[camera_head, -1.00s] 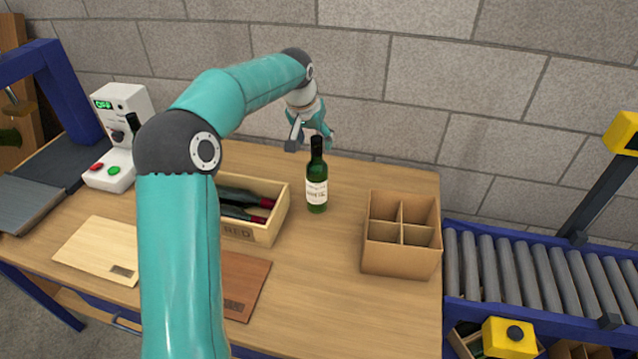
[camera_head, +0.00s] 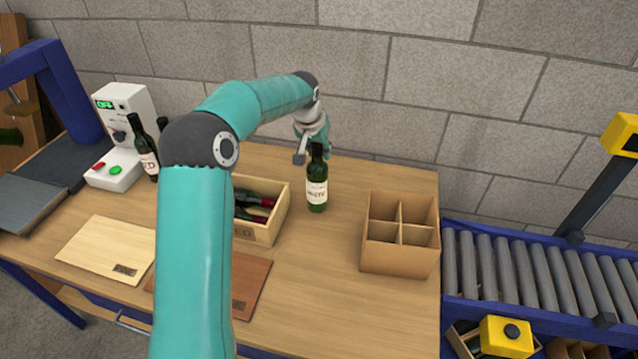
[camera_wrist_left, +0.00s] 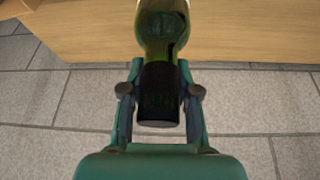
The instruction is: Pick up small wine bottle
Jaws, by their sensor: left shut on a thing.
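The small wine bottle (camera_head: 317,194) is green with a white label reading WHITE and stands upright on the wooden table, right of the open crate. My left gripper (camera_head: 315,148) comes from behind and above and is shut on the bottle's dark neck. In the left wrist view the bottle (camera_wrist_left: 162,30) runs down between the two fingers of my left gripper (camera_wrist_left: 159,98), with its dark top between them. My right gripper is not in view.
A wooden crate (camera_head: 258,235) with bottles lying inside is close left of the bottle. A divided cardboard box (camera_head: 398,256) stands empty at the right. Other bottles (camera_head: 146,155) stand at the left by a white control box (camera_head: 118,168). A roller conveyor (camera_head: 540,270) lies beyond the table's right edge.

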